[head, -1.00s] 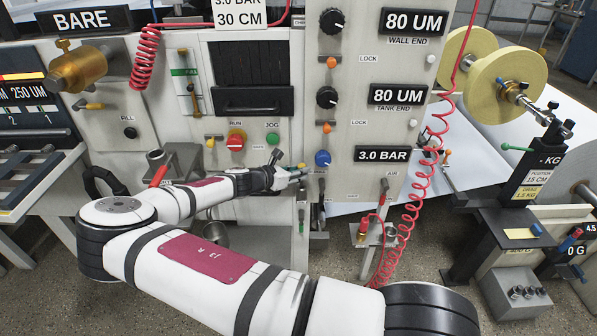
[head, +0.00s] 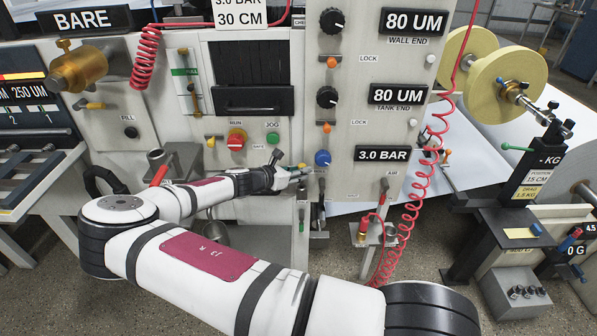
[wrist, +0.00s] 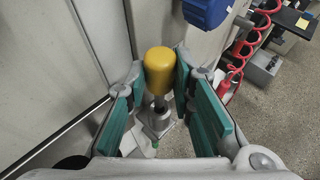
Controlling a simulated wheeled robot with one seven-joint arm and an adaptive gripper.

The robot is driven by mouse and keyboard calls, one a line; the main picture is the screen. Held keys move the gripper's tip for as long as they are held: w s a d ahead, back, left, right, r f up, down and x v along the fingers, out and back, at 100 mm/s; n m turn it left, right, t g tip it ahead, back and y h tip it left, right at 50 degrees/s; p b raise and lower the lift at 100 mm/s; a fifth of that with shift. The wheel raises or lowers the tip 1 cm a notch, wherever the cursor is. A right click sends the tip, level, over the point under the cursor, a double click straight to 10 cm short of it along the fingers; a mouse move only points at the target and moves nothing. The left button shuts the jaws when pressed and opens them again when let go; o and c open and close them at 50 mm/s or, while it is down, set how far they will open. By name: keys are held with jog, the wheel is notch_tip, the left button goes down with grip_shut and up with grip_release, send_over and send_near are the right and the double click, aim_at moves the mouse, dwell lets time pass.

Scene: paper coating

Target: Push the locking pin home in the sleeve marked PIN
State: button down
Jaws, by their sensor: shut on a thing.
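My gripper (head: 295,174) is at the front of the grey machine panel, left of and just below the blue knob (head: 322,158). In the wrist view, the green-padded fingers of my gripper (wrist: 160,76) stand on either side of a yellow rounded knob (wrist: 160,66), and they are shut on it. A metal shaft runs from the knob to a grey fitting (wrist: 158,122). I take this knob and shaft for the locking pin. I cannot read a PIN mark in either view, and how deep the shaft sits cannot be told.
The blue knob also shows close by in the wrist view (wrist: 205,10). A coiled red air hose (head: 410,215) hangs to the right. RUN (head: 236,140) and JOG (head: 272,138) buttons lie above my forearm. Open floor lies below the panel.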

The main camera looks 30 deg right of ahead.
jog(key=shift+f+b, duration=0.8)
jog(key=shift+f, duration=1.4)
jog(key=c, duration=1.3)
grip_release()
jog(key=shift+a, duration=0.1)
jog(key=v, duration=1.1)
jog(key=shift+a+r, duration=0.2)
jog(key=shift+a, duration=0.15)
jog(key=shift+s, duration=0.1)
